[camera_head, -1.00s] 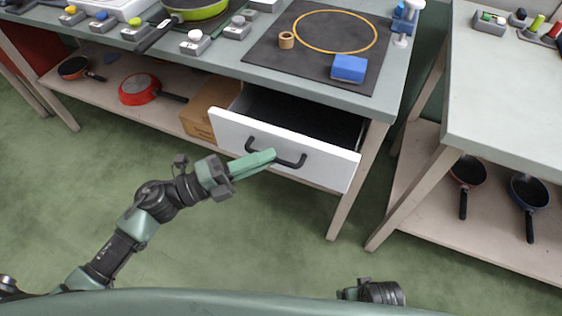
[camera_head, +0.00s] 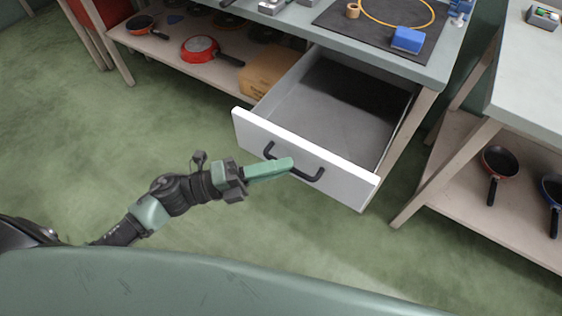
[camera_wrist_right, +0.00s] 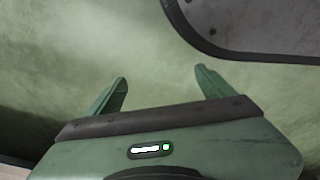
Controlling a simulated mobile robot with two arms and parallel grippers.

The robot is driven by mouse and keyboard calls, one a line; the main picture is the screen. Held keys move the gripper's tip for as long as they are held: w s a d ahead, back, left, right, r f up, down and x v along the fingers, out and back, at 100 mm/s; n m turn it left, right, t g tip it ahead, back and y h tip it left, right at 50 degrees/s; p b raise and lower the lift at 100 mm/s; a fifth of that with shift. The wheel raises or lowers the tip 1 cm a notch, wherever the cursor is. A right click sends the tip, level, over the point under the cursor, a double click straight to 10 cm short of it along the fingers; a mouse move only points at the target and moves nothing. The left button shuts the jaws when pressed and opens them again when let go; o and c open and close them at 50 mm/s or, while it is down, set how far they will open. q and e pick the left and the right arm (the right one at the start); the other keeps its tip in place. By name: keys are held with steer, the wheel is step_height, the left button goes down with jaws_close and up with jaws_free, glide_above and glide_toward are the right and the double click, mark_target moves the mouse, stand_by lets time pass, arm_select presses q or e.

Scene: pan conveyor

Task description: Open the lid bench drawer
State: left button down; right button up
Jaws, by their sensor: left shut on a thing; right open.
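The lid bench drawer (camera_head: 262,134) has a white front and stands pulled well out from under the bench top. Its grey inside shows, and I see nothing lying in it. A black bar handle (camera_head: 309,177) runs across its front. My left gripper (camera_head: 284,164) is shut on the handle near its middle, reaching it from the left. My right gripper (camera_wrist_right: 160,88) shows only in the right wrist view. Its two green fingers are apart with nothing between them, above the green floor.
The bench top (camera_head: 437,73) carries a dark mat (camera_head: 345,18) with a blue block (camera_head: 408,39), a wooden ring and a yellow hoop. A cardboard box (camera_head: 270,72) and a red pan (camera_head: 201,48) sit on the shelf below. Another bench stands at right. The floor before the drawer is clear.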

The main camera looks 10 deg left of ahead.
arm_select(q)
steer(key=c, duration=1.5)
jaws_free()
steer(key=shift+a, duration=0.1)
steer(key=v, duration=0.7)
steer(key=shift+s+a+f+b, duration=0.1)
steer(key=shift+s+a+b, duration=0.05)
steer(key=shift+a+b, duration=0.15)
arm_select(e)
steer(key=shift+w+r, duration=0.4)
steer(key=shift+r, duration=0.25)
